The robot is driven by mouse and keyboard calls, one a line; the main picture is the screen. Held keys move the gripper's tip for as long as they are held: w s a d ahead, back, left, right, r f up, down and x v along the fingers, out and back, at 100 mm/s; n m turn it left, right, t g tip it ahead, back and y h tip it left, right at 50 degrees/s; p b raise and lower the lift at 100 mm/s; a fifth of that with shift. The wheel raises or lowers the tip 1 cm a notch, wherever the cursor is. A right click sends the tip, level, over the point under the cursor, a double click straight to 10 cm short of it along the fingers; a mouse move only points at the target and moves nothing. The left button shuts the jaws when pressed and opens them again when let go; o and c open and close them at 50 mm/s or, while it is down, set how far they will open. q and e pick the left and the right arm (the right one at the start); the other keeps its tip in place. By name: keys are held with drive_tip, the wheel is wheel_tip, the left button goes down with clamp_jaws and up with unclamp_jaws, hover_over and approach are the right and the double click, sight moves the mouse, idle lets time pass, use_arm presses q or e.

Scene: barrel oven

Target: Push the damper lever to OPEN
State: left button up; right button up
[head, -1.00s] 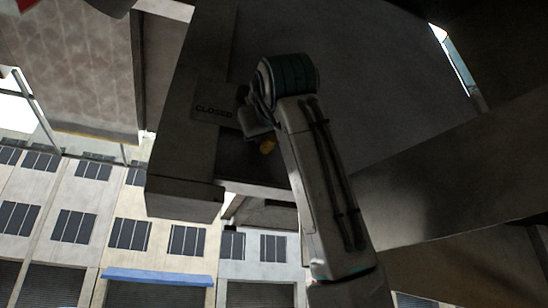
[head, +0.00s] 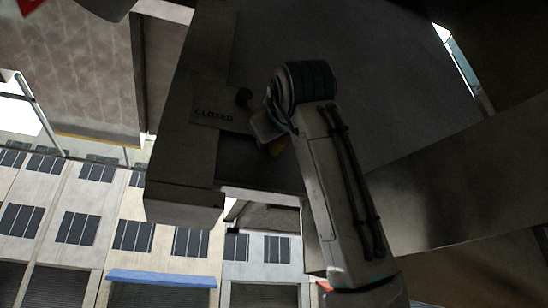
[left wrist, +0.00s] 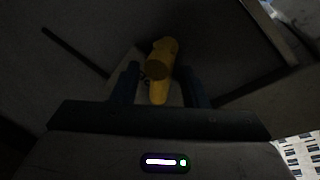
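In the left wrist view the yellow lever (left wrist: 158,72) stands between the two dark blue fingers of my left gripper (left wrist: 161,70). The fingers are apart, with a gap visible on each side of the lever; contact is not clear. In the head view the wrist hides these fingers. No OPEN marking is visible. My right gripper is not in view.
Large grey panels surround my arm, with a thick beam (head: 185,199) at the left and a slanted slab (head: 450,190) at the right. Buildings (head: 80,215) show far behind.

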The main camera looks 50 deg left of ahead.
use_arm(q)
drive_tip(key=shift+d, duration=0.1)
drive_tip(key=b+v, duration=0.4)
drive_tip(key=v, duration=0.6)
drive_tip(key=shift+d+b, duration=0.35)
drive_tip(key=shift+b, duration=0.05)
drive_tip(key=shift+s+f, duration=0.1)
